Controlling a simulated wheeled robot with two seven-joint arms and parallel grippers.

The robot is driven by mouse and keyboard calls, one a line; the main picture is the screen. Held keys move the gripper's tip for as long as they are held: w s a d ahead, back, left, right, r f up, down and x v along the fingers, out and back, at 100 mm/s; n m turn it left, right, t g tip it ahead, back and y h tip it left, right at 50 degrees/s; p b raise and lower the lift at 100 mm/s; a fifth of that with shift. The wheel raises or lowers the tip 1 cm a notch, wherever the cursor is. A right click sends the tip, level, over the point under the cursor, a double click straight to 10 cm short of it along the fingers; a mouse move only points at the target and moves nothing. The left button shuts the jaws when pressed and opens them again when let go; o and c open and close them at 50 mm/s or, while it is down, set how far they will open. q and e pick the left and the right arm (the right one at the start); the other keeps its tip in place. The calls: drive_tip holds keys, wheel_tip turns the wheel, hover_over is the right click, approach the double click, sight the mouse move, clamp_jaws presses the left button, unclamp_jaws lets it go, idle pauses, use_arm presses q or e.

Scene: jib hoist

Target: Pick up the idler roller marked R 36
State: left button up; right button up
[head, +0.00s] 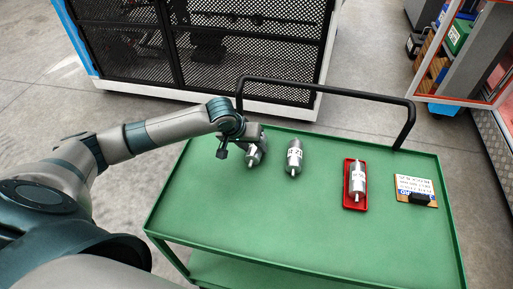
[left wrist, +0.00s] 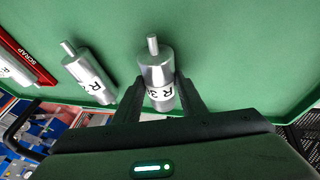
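A silver roller lies on the green cart top, marked "R 3" with the last digit hard to read, in the left wrist view (left wrist: 156,75); in the head view it is partly hidden by my left gripper (head: 252,146). In the left wrist view the two dark fingers of the gripper (left wrist: 162,84) stand one on each side of the roller, very close to its sides. Whether they press on it I cannot tell. A second marked roller (head: 294,157) lies to its right, apart from it. My right gripper is not in view.
A red tray (head: 347,204), labelled SCRAP in the left wrist view, holds a third roller (head: 357,177). A printed card (head: 414,184) with a dark object lies at the right. A black handle rail (head: 330,88) runs along the cart's far edge. The near cart top is clear.

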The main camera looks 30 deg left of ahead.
use_arm(q)
drive_tip(key=shift+r, duration=0.15)
drive_tip(key=shift+c, duration=0.4)
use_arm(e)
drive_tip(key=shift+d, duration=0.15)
use_arm(q)
drive_tip(key=shift+r, duration=0.5)
drive_tip(key=r, duration=0.1)
drive_tip(key=w+d+r+b, duration=0.1)
drive_tip(key=w+r+b, duration=0.1)
drive_tip(key=r, duration=0.1)
drive_tip(key=shift+d+r, duration=0.1)
drive_tip(key=shift+d, duration=0.15)
drive_tip(key=w+d+r+b, duration=0.2)
drive_tip(key=w+d+r, duration=0.3)
drive_tip(key=w, duration=0.2)
drive_tip(key=shift+w+d+r, duration=0.2)
drive_tip(key=shift+d+r, duration=0.1)
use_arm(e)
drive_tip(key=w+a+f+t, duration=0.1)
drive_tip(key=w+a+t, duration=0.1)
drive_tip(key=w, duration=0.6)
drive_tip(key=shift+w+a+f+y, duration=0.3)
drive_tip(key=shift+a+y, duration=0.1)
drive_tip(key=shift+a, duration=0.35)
